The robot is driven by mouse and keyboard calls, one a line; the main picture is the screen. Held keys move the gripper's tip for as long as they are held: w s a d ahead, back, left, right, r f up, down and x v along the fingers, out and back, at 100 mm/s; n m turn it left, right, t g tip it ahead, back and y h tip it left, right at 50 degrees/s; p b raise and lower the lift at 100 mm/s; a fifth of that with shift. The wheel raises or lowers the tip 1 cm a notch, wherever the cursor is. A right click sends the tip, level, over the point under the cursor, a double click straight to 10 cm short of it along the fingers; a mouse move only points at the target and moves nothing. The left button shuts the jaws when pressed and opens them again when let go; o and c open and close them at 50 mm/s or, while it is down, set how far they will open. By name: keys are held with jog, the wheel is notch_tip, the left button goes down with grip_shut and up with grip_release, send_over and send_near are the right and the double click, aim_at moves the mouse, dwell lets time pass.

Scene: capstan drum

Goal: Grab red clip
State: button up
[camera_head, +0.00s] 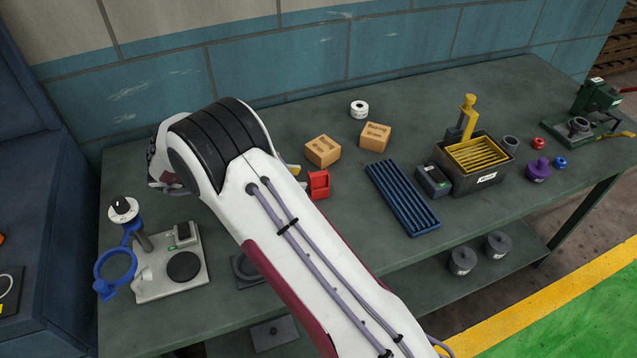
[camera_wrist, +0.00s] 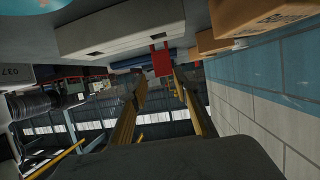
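The red clip (camera_head: 318,184) stands on the grey-green bench, just right of my arm in the head view. In the wrist view the red clip (camera_wrist: 161,60) shows upper middle, beyond and roughly between my fingertips. My gripper (camera_wrist: 159,82) has its two yellow fingers spread apart with nothing between them. In the head view my gripper is mostly hidden behind my white arm; only a bit of yellow shows left of the clip. I cannot tell the exact gap between fingertips and clip.
Two cardboard boxes (camera_head: 323,151) (camera_head: 375,137) stand behind the clip; one box (camera_wrist: 262,16) also shows close at the wrist view's upper right. A blue slatted rack (camera_head: 402,197) lies to the right. A stand with a blue ring (camera_head: 115,268) is at left.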

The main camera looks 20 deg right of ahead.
aim_at(315, 174)
jog(key=shift+s, duration=0.1)
dwell(0.3)
jog(key=shift+x, duration=1.3)
jog(key=shift+w+x, duration=0.2)
jog(key=shift+x, duration=0.75)
jog(key=shift+w+x, duration=0.15)
jog(key=shift+x, duration=0.8)
jog(key=shift+d+f, duration=0.1)
jog(key=shift+d, duration=0.65)
grip_shut()
